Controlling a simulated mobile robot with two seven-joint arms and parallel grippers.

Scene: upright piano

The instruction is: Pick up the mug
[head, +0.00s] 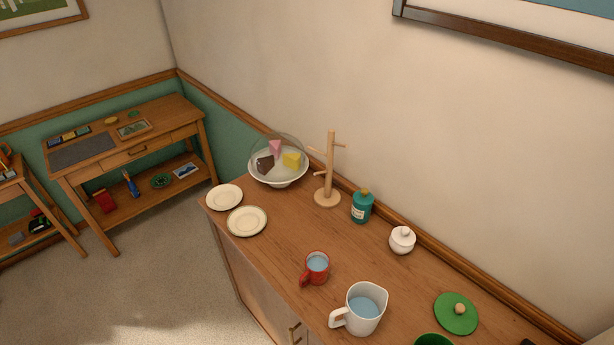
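A red mug (318,267) stands upright on the wooden sideboard (285,240), near its front edge. Its inside looks light blue, and its handle points to the lower left. A larger white pitcher (360,309) with a similar blue inside stands to the mug's lower right, a small gap away, with its handle to the left. Neither of my grippers shows in the head view, and nothing is holding the mug.
Two cream plates (247,221) lie left of the mug. A cake bowl (279,170), a wooden mug tree (328,180), a teal bottle (362,206) and a white lidded pot (402,240) stand behind. A green lid (456,313) lies right. Bare wood surrounds the mug.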

